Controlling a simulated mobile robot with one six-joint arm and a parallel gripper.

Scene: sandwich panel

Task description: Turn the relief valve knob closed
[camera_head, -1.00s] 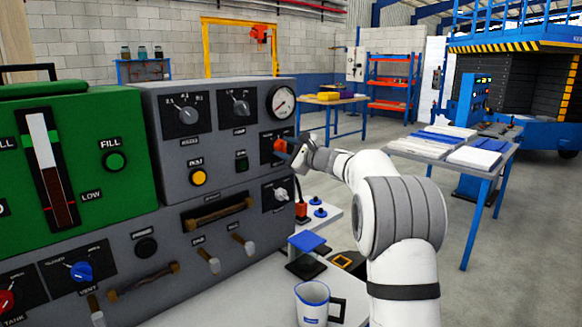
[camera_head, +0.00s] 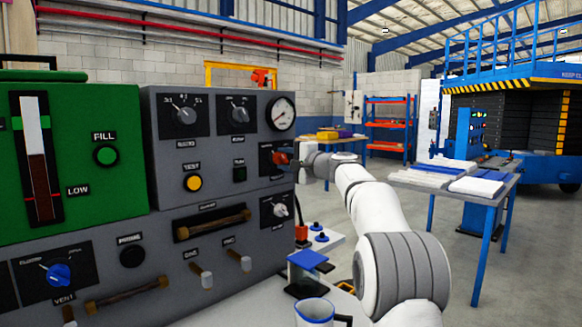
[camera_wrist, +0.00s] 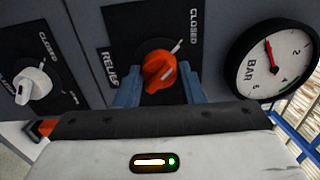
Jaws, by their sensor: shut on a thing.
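The relief valve knob (camera_head: 280,157) is red-orange and sits on a black plate at the right edge of the grey panel, below the round gauge. In the wrist view the knob (camera_wrist: 158,72) is between the two blue fingers of my gripper (camera_wrist: 160,84), which is shut on it. Its ridge slants toward the upper right, near a white mark. The plate reads "RELIEF", partly covered, and "CLOSED" to the upper right. In the head view my gripper (camera_head: 288,160) reaches the knob from the right, its fingers hard to make out.
The pressure gauge (camera_wrist: 273,58) is close to the right of the knob in the wrist view. A white knob (camera_wrist: 34,86) is on the left. A mug (camera_head: 314,312) and a blue-topped block (camera_head: 310,262) stand below my arm.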

